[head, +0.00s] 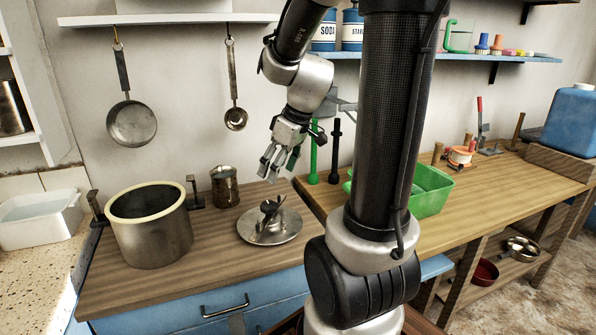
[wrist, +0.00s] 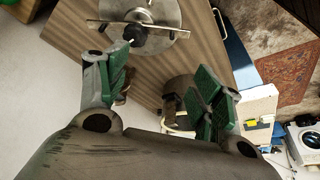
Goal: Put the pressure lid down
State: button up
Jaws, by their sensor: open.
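The pressure lid (head: 285,236) is a round metal disc with a dark clamp or handle on top. It lies on the wooden counter right of a pot (head: 152,240) with a cream rim, apart from it. The pot's top is uncovered. My gripper (head: 276,165) is open and empty, above and slightly behind the lid, with a clear gap. In the wrist view the lid (wrist: 166,14) shows at the top edge, partly cut off, beyond the open fingers of my gripper (wrist: 162,90). A dark round vessel shows partly behind the right finger; I cannot tell which one it is.
A metal mug (head: 224,186) stands behind, between pot and lid. A green basin (head: 432,192) and green and black upright tools (head: 335,150) stand to the right. A pan (head: 131,123) and a ladle (head: 235,118) hang on the wall. The counter in front of the lid is clear.

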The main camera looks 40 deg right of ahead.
jog(key=s+a+r+m+h, duration=0.1)
jog(key=s+r+m, duration=0.1)
jog(key=s, duration=0.5)
jog(key=s+a+r+m+h, duration=0.1)
jog(key=s+r, duration=0.3)
jog(key=s, duration=0.4)
jog(key=shift+s+a+r+m, duration=0.15)
jog(key=shift+a+r+m, duration=0.25)
jog(key=shift+a+m, duration=0.35)
